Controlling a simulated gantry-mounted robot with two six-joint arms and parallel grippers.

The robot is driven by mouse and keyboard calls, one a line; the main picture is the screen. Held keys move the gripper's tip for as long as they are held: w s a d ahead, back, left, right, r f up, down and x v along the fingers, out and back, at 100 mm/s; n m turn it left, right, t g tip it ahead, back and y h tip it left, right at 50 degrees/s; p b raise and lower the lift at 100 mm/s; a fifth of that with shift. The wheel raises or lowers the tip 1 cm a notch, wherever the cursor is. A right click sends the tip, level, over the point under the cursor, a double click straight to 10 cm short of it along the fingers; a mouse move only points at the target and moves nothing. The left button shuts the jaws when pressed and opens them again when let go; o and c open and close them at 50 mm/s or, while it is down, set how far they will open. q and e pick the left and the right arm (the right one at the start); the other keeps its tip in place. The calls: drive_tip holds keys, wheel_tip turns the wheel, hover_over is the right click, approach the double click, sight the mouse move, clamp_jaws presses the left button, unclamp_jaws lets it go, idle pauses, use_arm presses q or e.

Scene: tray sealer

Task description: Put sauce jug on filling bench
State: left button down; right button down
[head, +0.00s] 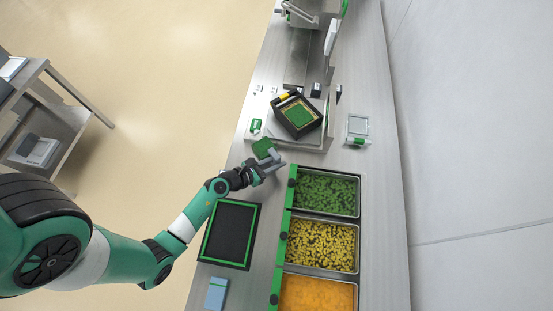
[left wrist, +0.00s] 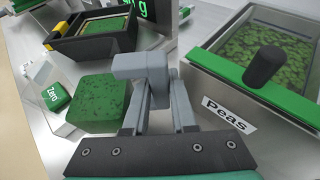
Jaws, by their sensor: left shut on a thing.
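My left gripper (head: 268,163) is over the bench (head: 378,200), between the pea pan and the scale. In the left wrist view it is shut on a grey handle-like piece (left wrist: 145,66), which looks like part of a scoop. A green speckled block, likely peas (left wrist: 98,103), is just left of the fingers, and also shows in the head view (head: 263,148). Whether the block rests on the scoop is hard to tell. I cannot make out a sauce jug in either view. My right gripper is not in view.
A black tray (head: 282,119) with green filling is by a green "Zero" button (left wrist: 56,97). Pans of peas (head: 328,215), yellow pieces (head: 325,268) and orange filling (head: 318,294) line the right. A black green-edged mat (head: 230,233) and a blue block (head: 216,293) lie nearer.

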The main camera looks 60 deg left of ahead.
use_arm(q)
wheel_tip(320, 180, down, 4)
drive_tip(key=b, duration=0.2)
drive_tip(key=shift+r+b, duration=0.2)
drive_tip(key=shift+b, duration=0.1)
drive_tip(key=shift+f, duration=0.1)
drive_tip(key=shift+f, duration=0.15)
idle(0.8)
drive_tip(key=c, duration=0.6)
unclamp_jaws()
drive_tip(key=shift+c, duration=0.2)
drive_tip(key=shift+f, duration=0.1)
drive_tip(key=shift+c, duration=0.3)
